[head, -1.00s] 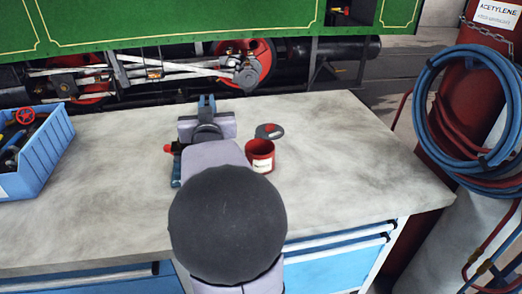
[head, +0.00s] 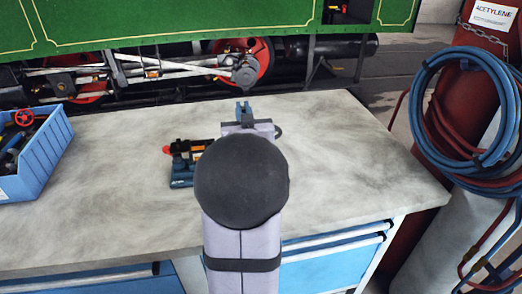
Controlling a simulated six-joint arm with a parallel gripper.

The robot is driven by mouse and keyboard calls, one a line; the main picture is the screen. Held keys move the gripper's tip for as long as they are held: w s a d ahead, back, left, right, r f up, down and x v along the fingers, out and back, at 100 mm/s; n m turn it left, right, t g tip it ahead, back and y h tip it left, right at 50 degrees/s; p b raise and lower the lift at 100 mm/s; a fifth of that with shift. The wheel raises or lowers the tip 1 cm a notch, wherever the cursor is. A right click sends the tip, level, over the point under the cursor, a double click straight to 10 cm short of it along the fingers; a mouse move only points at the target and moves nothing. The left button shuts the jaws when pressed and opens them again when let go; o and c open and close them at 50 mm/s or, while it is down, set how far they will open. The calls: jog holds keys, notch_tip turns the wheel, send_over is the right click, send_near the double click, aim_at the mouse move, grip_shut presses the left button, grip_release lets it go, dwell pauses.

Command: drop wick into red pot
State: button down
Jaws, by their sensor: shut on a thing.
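The red pot is hidden behind my arm too. The dark edge of a round lid-like thing (head: 279,132) peeks out just right of my gripper. I cannot tell how high my gripper is above the pot.
A blue tool (head: 182,174) with black, orange and red parts lies left of my arm on the grey bench (head: 350,160). A blue bin (head: 42,160) of tools stands at far left. Hoses (head: 470,120) hang at right. The bench's right side is clear.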

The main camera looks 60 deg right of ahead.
jog(key=s+d+f, duration=0.3)
jog(key=s, duration=0.1)
jog(key=shift+t, duration=0.3)
jog(key=shift+s+f, duration=0.1)
jog(key=shift+f, duration=0.05)
notch_tip(320, 180, down, 6)
jog(key=b, duration=0.4)
jog(key=c, duration=1.8)
grip_release()
jog(key=shift+o, duration=0.2)
jog(key=v, duration=0.7)
jog(key=shift+r+b, duration=0.25)
jog(key=shift+b, duration=0.15)
